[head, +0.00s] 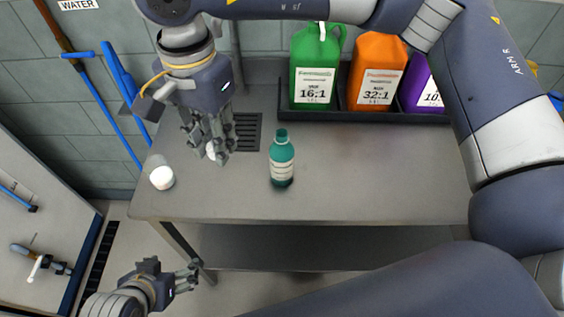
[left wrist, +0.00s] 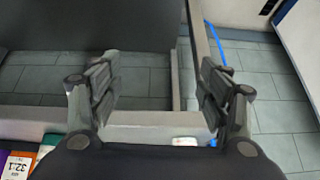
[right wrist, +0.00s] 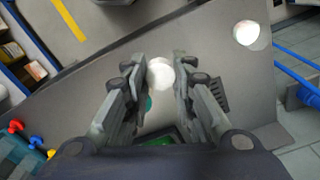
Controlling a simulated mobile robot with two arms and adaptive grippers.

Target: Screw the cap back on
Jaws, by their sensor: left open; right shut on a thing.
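A teal bottle (head: 282,165) with a pale label stands upright near the front of the grey table. Its teal neck shows no cap on it. My left gripper (head: 191,276) is open and empty, low in front of the table's left front edge. Its spread fingers show in the left wrist view (left wrist: 160,90).
A round white item (head: 162,178) sits at the table's left front corner. Green (head: 314,70), orange (head: 376,72) and purple (head: 428,95) jugs stand in a black tray (head: 330,115) at the back. The grey tabletop (head: 370,180) right of the bottle is clear.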

